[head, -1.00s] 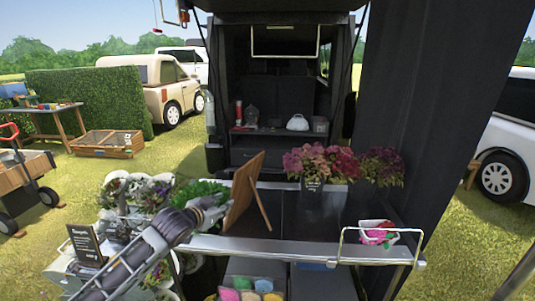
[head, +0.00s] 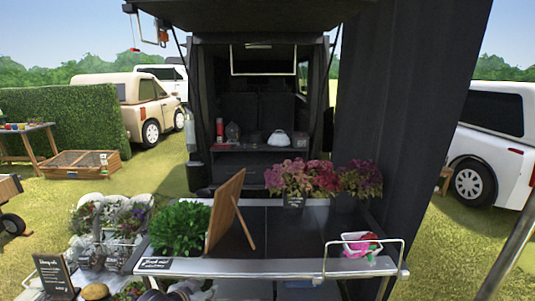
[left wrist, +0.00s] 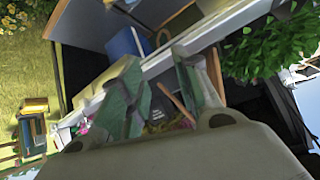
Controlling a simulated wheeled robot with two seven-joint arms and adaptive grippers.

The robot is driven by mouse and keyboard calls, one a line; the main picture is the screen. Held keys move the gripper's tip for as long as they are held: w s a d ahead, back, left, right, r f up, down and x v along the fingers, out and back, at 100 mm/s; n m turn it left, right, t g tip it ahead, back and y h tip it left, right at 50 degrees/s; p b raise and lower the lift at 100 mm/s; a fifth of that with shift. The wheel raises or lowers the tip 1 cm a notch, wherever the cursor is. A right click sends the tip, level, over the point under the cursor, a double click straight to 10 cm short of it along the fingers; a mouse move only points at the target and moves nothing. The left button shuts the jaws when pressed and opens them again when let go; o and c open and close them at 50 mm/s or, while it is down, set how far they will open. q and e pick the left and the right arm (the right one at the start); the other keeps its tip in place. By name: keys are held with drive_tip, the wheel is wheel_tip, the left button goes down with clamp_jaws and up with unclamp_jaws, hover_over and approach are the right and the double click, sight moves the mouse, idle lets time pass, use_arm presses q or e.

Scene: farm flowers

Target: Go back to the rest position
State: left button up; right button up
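My left gripper (head: 182,291) shows only in part at the bottom edge of the head view, low in front of the counter's front edge. In the left wrist view its two fingers (left wrist: 156,75) stand apart with nothing held between them. My right gripper is in neither view.
A dark counter (head: 290,235) holds a leafy green plant (head: 179,228), a propped wooden board (head: 225,208) and purple-red flowers (head: 310,178).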

use_arm(q)
drive_tip(key=shift+s+a+f+n+g+y, duration=0.65)
drive_tip(key=shift+s+f+g, duration=1.15)
drive_tip(key=shift+s, duration=3.3)
drive_tip(key=shift+s+a+f+n+g+y, duration=0.35)
drive_tip(key=shift+s+a+f+n+g, duration=0.6)
drive_tip(key=shift+s+f, duration=2.9)
wheel_tip(320, 180, down, 24)
drive_tip(key=s+a+g, duration=0.1)
drive_tip(key=s, duration=0.1)
drive_tip(key=s+a+f, duration=0.1)
drive_tip(key=s+f, duration=0.3)
drive_tip(key=f, duration=0.3)
drive_tip(key=s+a+f, duration=0.1)
drive_tip(key=s+f, duration=0.2)
drive_tip(key=f, duration=0.4)
drive_tip(key=s+a+f, duration=0.2)
drive_tip(key=s+f, duration=0.4)
drive_tip(key=s, duration=0.2)
drive_tip(key=s+a+f+m+g, duration=0.1)
drive_tip(key=s+a+f, duration=0.2)
drive_tip(key=s+f, duration=0.3)
drive_tip(key=shift+s+a+y, duration=0.15)
drive_tip(key=shift+s+y, duration=0.15)
drive_tip(key=shift+s, duration=1.1)
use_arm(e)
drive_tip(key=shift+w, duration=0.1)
